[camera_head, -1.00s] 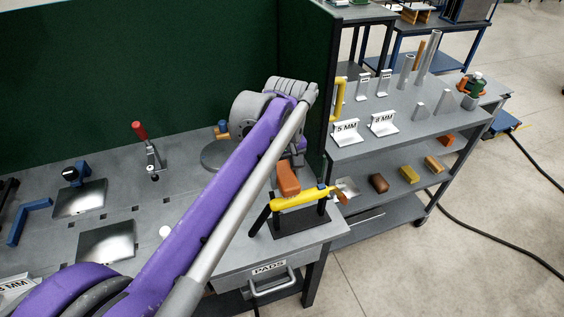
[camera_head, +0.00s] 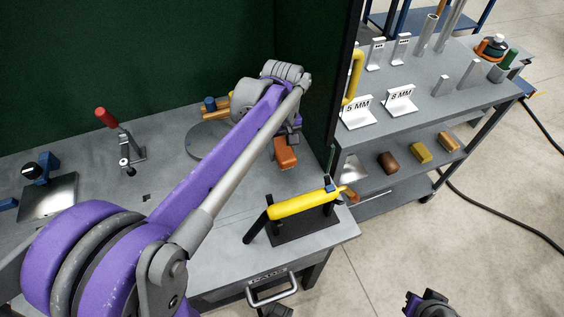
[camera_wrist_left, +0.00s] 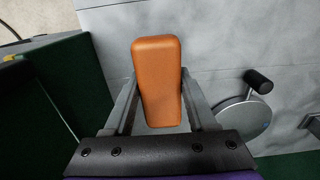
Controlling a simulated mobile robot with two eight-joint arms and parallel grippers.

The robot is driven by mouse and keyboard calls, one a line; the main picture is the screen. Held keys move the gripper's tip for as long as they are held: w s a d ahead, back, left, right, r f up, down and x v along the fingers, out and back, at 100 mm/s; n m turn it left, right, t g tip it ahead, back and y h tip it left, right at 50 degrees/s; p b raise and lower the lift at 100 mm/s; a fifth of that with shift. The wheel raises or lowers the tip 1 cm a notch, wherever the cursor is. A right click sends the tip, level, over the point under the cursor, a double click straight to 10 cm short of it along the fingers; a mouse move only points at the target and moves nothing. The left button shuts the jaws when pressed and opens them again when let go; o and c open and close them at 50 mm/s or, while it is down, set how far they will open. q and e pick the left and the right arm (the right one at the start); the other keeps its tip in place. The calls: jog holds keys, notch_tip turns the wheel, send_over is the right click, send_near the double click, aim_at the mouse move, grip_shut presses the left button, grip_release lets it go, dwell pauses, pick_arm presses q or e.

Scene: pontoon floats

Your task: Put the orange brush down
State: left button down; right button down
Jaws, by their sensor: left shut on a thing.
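The orange brush (camera_head: 286,154) is a rounded orange block, seen just behind the yellow tool on its stand. My left gripper (camera_head: 287,138) is shut on it, with its arm reaching in from the left. In the left wrist view the brush (camera_wrist_left: 158,82) sits between the two fingers (camera_wrist_left: 160,100), over grey tabletop (camera_wrist_left: 215,40). I cannot tell whether its underside touches the table. At the lower right of the head view, a dark and purple end of my right arm (camera_head: 430,303) shows; its jaws cannot be made out.
A yellow tool (camera_head: 303,205) lies on a black stand (camera_head: 305,228) near the bench's right corner. A round grey base (camera_head: 205,142) stands left of the brush. The green wall (camera_head: 304,95) is behind. A red-handled clamp (camera_head: 118,135) is further left. Shelves (camera_head: 440,95) stand right.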

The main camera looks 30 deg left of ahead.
aim_at(282, 147)
pick_arm(q)
jog(key=shift+f, duration=2.85)
jog(key=shift+f+b, duration=0.2)
jog(key=shift+b, duration=0.15)
jog(key=shift+c, duration=1)
grip_release()
jog(key=shift+r, duration=0.1)
jog(key=shift+r, duration=0.25)
notch_tip(282, 147, up, 12)
jog(key=shift+f+p, duration=0.15)
jog(key=shift+p, duration=0.6)
